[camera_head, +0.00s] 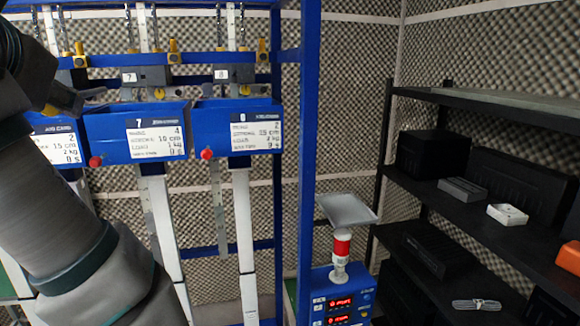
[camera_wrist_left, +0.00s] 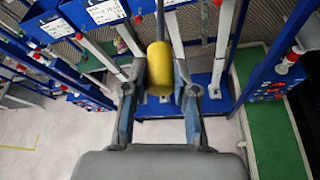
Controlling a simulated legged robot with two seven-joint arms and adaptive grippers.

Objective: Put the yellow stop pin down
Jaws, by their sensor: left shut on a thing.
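The yellow stop pin (camera_wrist_left: 159,68) shows in the left wrist view as a rounded yellow cylinder between my fingers. My left gripper (camera_wrist_left: 160,92) is shut on it, one finger on each side. In the head view my left gripper (camera_head: 76,98) is at the upper left, in front of the blue frame and near the bins. A small yellow part shows beside it there, mostly hidden by my arm. Other yellow pins sit along the blue upper rail, such as one pin (camera_head: 173,54) and another pin (camera_head: 262,52). My right gripper is not in view.
Blue labelled bins, bin 7 (camera_head: 110,142) and its right neighbour (camera_head: 205,132), hang on the frame. A blue post (camera_head: 308,130) stands right of them. A control box (camera_head: 345,300) carries a red-white column and grey plate. Dark shelves (camera_head: 470,205) stand at right.

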